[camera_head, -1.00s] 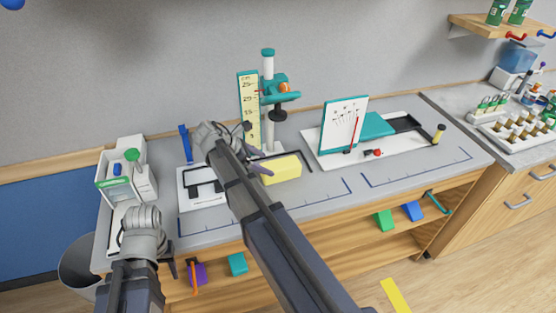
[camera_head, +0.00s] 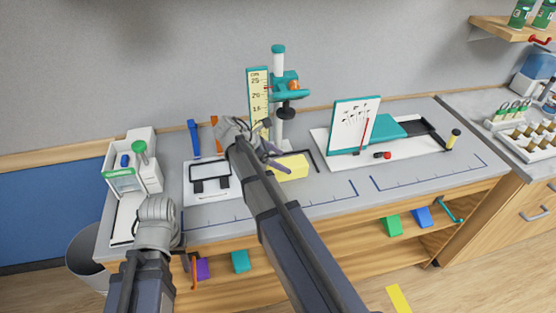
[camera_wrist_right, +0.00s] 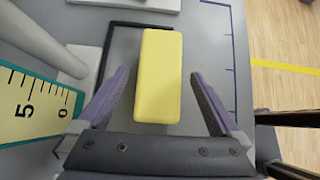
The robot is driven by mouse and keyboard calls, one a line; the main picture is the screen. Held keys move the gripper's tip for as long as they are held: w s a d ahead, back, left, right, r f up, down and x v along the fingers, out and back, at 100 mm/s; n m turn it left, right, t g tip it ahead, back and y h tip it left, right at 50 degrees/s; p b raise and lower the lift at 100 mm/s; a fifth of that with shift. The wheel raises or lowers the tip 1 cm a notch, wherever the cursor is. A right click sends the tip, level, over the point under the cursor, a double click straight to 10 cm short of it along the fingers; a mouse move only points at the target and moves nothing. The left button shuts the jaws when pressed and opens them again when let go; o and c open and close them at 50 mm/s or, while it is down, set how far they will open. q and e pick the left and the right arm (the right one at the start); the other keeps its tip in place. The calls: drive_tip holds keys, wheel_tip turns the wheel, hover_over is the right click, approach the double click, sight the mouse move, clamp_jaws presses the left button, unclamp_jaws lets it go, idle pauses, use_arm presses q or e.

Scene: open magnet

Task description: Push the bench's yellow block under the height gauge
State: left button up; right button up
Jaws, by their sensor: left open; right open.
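The yellow block (camera_head: 291,168) lies on the grey bench in front of the height gauge (camera_head: 278,62). The gauge has a white post, a teal carriage with a dark probe, and a yellow scale, which also shows in the right wrist view (camera_wrist_right: 30,105). My right gripper (camera_head: 272,147) is open, low over the bench at the block. In the right wrist view the block (camera_wrist_right: 158,75) lies between the spread purple fingers, with a visible gap on each side. My left gripper (camera_head: 157,212) is over the bench's front left; its fingers are hidden.
A black outline (camera_wrist_right: 106,45) is marked on the bench beside the block. To the right stand a white board (camera_head: 355,125) and a teal block on a white base. To the left are a white frame stand (camera_head: 208,178) and a white-green device (camera_head: 130,170). Bench front right is clear.

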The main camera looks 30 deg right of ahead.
sight(291, 159)
drive_tip(key=b+x, duration=0.4)
drive_tip(key=x, duration=0.2)
drive_tip(key=shift+d+f, duration=0.15)
drive_tip(key=shift+f, duration=0.15)
drive_tip(key=shift+r, duration=0.1)
drive_tip(key=c, duration=1.2)
drive_tip(key=shift+w+d, duration=0.3)
drive_tip(key=shift+w, duration=0.65)
drive_tip(key=shift+w+d, duration=0.3)
drive_tip(key=shift+w, duration=0.6)
drive_tip(key=shift+c, duration=0.2)
drive_tip(key=o, duration=1.2)
drive_tip(key=shift+o, duration=0.2)
